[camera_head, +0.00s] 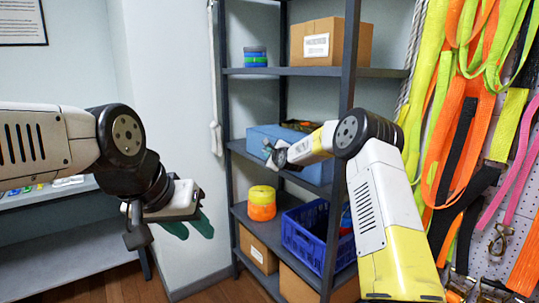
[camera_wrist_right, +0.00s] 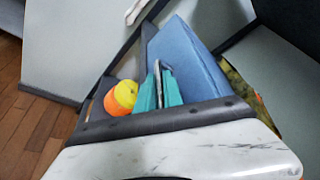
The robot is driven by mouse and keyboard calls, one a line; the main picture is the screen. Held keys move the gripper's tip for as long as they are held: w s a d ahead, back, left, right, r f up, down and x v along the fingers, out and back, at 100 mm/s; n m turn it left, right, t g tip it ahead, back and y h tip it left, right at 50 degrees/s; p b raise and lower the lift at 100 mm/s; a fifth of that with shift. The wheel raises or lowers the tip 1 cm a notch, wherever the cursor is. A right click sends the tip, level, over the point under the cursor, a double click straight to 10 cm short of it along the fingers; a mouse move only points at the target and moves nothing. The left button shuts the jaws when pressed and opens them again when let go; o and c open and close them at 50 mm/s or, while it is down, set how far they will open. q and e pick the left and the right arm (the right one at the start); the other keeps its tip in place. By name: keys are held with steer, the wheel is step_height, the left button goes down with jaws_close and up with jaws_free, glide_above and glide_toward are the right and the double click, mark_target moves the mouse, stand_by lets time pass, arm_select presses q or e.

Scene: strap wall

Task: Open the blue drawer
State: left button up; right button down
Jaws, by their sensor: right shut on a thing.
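The blue drawer (camera_head: 258,134) is a blue box-like unit on the middle shelf of the dark rack. Its large blue side also fills the centre of the right wrist view (camera_wrist_right: 188,58). My right gripper (camera_head: 268,153) is at its front, partly hidden by my wrist. In the right wrist view its teal fingers (camera_wrist_right: 159,82) are shut on a thin grey handle (camera_wrist_right: 159,68) beside the blue surface. How far the drawer stands out cannot be told. My left gripper (camera_head: 190,228) hangs empty at the left, its teal fingers apart, clear of the rack.
A yellow and orange roll (camera_head: 262,204) stands on the shelf below, beside a blue crate (camera_head: 305,238). Cardboard boxes (camera_head: 330,42) sit above and below. Coloured straps (camera_head: 460,120) hang on the right wall, close to my right arm. A grey bench (camera_head: 75,240) is at left.

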stand_by(0.8)
steer(key=s+a, duration=0.8)
steer(key=a, duration=0.3)
steer(key=s+a, duration=0.9)
steer(key=a, duration=0.3)
steer(key=shift+a, duration=0.15)
steer(key=c, duration=1.8)
jaws_free()
steer(key=shift+o, duration=0.2)
steer(key=v, duration=0.7)
steer(key=shift+s, duration=0.35)
